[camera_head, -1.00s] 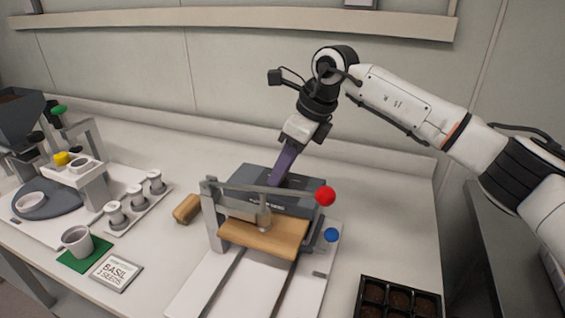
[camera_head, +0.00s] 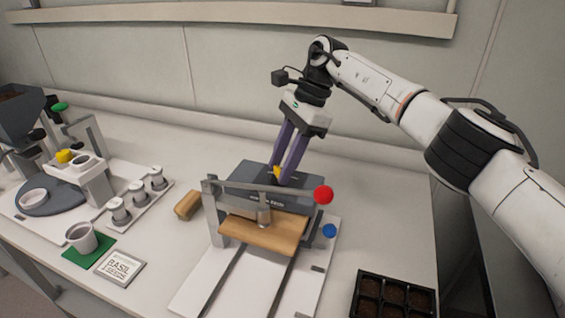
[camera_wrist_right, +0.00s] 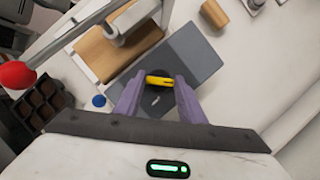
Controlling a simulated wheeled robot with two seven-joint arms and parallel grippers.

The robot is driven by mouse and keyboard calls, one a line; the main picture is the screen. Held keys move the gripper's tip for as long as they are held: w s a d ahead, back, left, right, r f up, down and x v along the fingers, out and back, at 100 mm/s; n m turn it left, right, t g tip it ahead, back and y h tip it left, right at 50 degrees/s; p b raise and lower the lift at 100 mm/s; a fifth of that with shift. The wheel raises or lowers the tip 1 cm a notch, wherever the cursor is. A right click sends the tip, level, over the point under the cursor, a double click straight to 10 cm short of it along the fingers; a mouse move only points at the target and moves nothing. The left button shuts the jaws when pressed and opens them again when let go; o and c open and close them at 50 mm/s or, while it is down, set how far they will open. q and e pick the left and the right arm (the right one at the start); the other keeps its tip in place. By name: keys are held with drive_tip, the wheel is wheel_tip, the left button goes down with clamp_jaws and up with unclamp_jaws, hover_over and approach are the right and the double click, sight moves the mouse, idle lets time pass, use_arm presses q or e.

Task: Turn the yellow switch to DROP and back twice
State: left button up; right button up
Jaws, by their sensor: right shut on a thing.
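The yellow switch (camera_head: 277,172) sits on top of a dark grey box (camera_head: 240,174) behind the press frame. In the right wrist view the yellow switch (camera_wrist_right: 160,81) is a short bar on a round dark base, lying crosswise between my purple fingertips. My right gripper (camera_head: 281,176) comes down from above and is shut on the switch; in the wrist view my right gripper (camera_wrist_right: 157,84) has a finger at each end of the bar. The lettering on the box is too small to read. My left gripper is not in view.
A metal frame (camera_head: 245,188) with a wooden block (camera_head: 262,233), a red ball (camera_head: 323,195) and a blue ball (camera_head: 330,231) stands just in front. A wooden piece (camera_head: 188,205) lies left. A seedling tray (camera_head: 394,297) is front right. Cups and a dispenser (camera_head: 82,172) stand left.

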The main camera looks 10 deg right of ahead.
drive_tip(key=shift+n, duration=0.3)
idle(0.4)
drive_tip(key=o, duration=1)
drive_tip(key=shift+o, duration=0.2)
